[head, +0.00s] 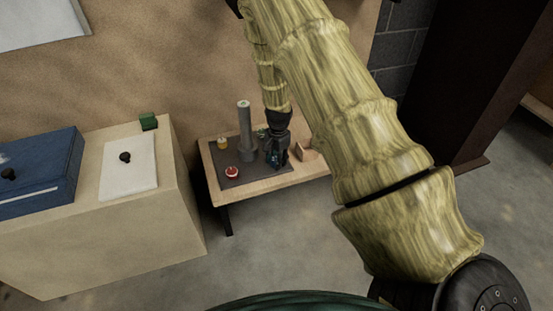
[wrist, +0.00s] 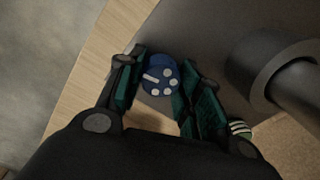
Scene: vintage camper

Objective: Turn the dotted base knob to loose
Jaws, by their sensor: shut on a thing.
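The dotted base knob (wrist: 160,76) is blue with several white dots and a white bar mark, seen in the wrist view. My gripper (wrist: 158,88) has its two teal-padded fingers on either side of the knob and is shut on it. The bar mark points toward the upper left of the knob's face. In the head view my gripper (head: 277,158) reaches down to the low table's dark mat; the knob is mostly hidden there by the fingers.
A grey post (head: 245,125) rises from the mat close beside my gripper. A red-and-white knob (head: 232,172) and a yellow item (head: 222,142) are on the mat to the left. A wooden block (head: 305,151) stands at right. The wooden table (head: 215,189) has a bare front edge.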

